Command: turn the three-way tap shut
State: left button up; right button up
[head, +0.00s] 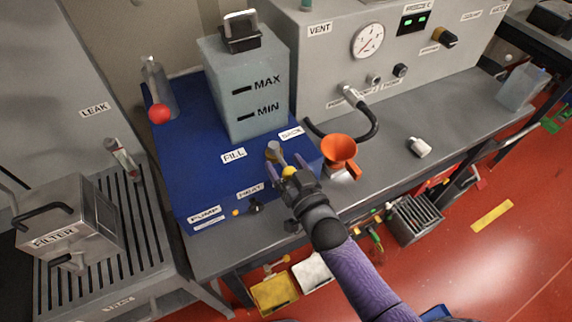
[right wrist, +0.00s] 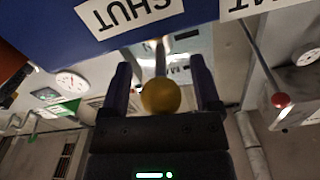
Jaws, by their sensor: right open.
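The three-way tap shows in the right wrist view as a yellow ball knob (right wrist: 161,96) on a metal stem, in front of a blue panel. In the head view the yellow knob (head: 288,171) is partly covered by my right gripper (head: 279,168), on the blue housing (head: 195,165). My right gripper (right wrist: 165,92) is open, with one finger on each side of the knob. I cannot tell whether a finger touches it. A label reading SHUT (right wrist: 125,14) is upside down above the knob in the right wrist view. My left gripper is not in view.
A tank (head: 255,100) marked MAX and MIN stands on the blue housing. An orange funnel (head: 339,148) is right of my gripper, near a black hose (head: 372,125). A red ball (head: 159,114) is at left. The grey bench (head: 450,110) has free room at right.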

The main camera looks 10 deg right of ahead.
jog(key=p+v, duration=0.1)
jog(key=v, duration=0.9)
jog(key=shift+p, duration=0.3)
jog(key=s+d+f+g+h+b, duration=0.1)
jog(key=s+d+f+g+b, duration=0.2)
jog(key=f, duration=0.6)
jog(key=s+d+f+g+h+b, duration=0.1)
jog(key=s+f+g+h, duration=0.15)
jog(key=s+f, duration=0.45)
jog(key=s+d+f+g+h+b, duration=0.1)
jog(key=s+f+g+b, duration=0.15)
jog(key=f, duration=0.85)
jog(key=s+d+f+g+h+b, duration=0.1)
jog(key=s+f+g, duration=0.3)
jog(key=s, duration=0.4)
jog(key=s+d+f+n+g+h+b, duration=0.1)
jog(key=s+d+f+g+b, duration=0.1)
jog(key=s+f, duration=0.5)
jog(key=shift+s+d+g, duration=0.8)
jog(key=shift+s+g, duration=0.4)
